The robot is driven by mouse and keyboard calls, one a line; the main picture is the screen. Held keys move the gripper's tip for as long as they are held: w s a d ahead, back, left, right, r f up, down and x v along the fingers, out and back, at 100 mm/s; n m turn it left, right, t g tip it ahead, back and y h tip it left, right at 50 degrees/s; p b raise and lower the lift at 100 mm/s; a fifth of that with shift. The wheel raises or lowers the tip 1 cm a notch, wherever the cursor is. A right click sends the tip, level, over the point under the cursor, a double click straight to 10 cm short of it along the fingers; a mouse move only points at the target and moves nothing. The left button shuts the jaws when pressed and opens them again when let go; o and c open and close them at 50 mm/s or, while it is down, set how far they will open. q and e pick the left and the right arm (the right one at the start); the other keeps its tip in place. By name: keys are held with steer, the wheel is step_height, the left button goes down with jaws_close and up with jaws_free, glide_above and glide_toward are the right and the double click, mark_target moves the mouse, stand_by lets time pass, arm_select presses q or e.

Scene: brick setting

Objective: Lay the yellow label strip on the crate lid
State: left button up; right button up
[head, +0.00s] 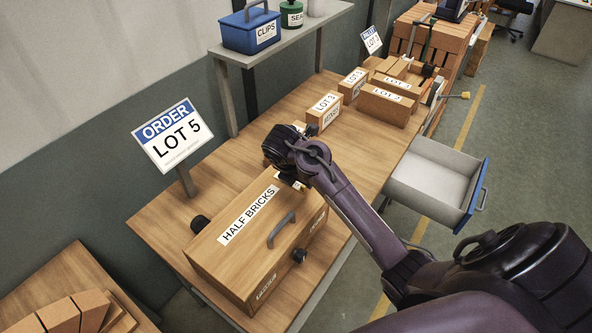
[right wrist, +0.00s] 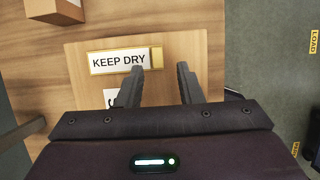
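The crate (head: 258,262) labelled HALF BRICKS stands on the workbench, its lid (head: 262,232) facing up. In the right wrist view the label strip (right wrist: 119,61), white with a yellow border and reading KEEP DRY, lies flat on the lid (right wrist: 190,50). Its yellow end tab (right wrist: 157,57) sits just ahead of the gap between my right fingertips. My right gripper (right wrist: 159,70) is open, its fingers apart and pointing at the lid's far end. In the head view the wrist hides most of the strip. My left gripper is in neither view.
An ORDER LOT 5 sign (head: 170,135) stands left of the crate. Several lot boxes, one being LOT 3 (head: 324,111), stand farther along the bench. An open drawer (head: 436,178) juts out on the right. A shelf with a blue CLIPS box (head: 250,32) overhangs the back.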

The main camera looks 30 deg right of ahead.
steer(key=v, duration=0.8)
steer(key=shift+r, duration=0.25)
steer(key=shift+s+a+f, duration=0.1)
steer(key=shift+s+a, duration=0.05)
